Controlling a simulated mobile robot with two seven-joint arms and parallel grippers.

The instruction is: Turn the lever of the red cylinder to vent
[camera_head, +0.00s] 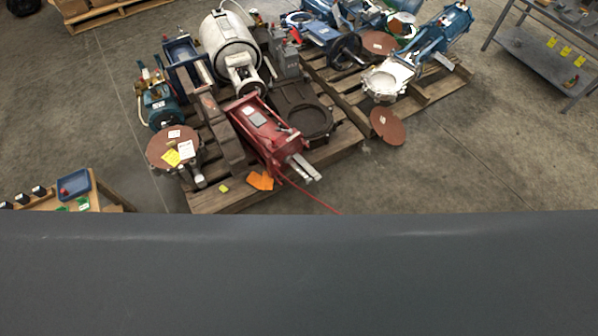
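The red cylinder (265,129) lies on the near wooden pallet, a little left of the picture's middle. A pale label sits on its upper face, and a grey metal rod end points toward the lower right. A thin red line runs from its near end down to the right. Orange tags (260,181) lie beside its near end on the pallet edge. I cannot make out which part is the lever or how it is set at this distance. Neither of my grippers is in view.
A dark grey surface fills the bottom of the view. The near pallet (226,198) also carries a white tank (229,45) and brown discs. Another pallet holds blue valves (441,32). A grey workbench (545,62) stands at right. Open concrete floor lies right of the pallets.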

